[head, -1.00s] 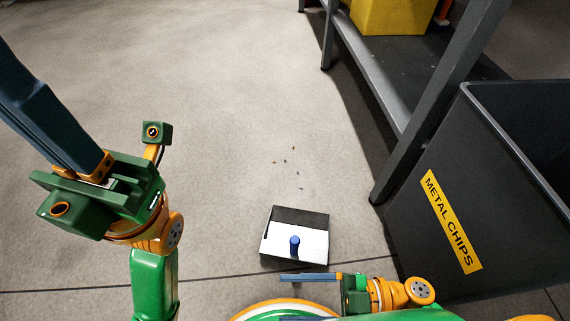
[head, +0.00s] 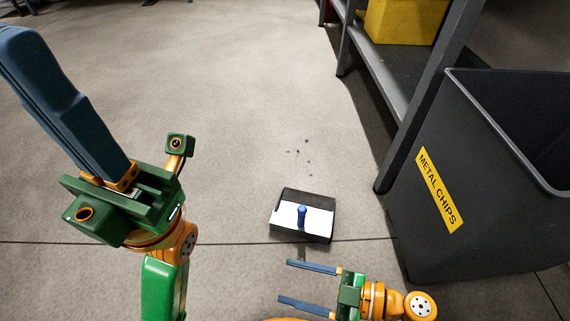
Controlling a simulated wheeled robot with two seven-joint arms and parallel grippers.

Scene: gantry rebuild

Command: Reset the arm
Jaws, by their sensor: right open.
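My left arm comes in from the left, and its gripper (head: 62,105) points up and to the left, close to the camera. Its blue fingers overlap in this view, so the gap between them cannot be judged; I see nothing held. My right gripper (head: 284,281) is at the bottom centre, pointing left. Its two blue fingers are apart with nothing between them. It appears just below the dark tray-like pan in the picture, apart from it.
A dark pan (head: 286,229) with a white inside and a blue upright handle (head: 302,215) lies on the floor. Small specks (head: 299,152) lie beyond it. A grey bin (head: 425,245) labelled METAL CHIPS and a metal shelf (head: 420,110) with a yellow container (head: 400,20) stand right. Floor at centre-left is clear.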

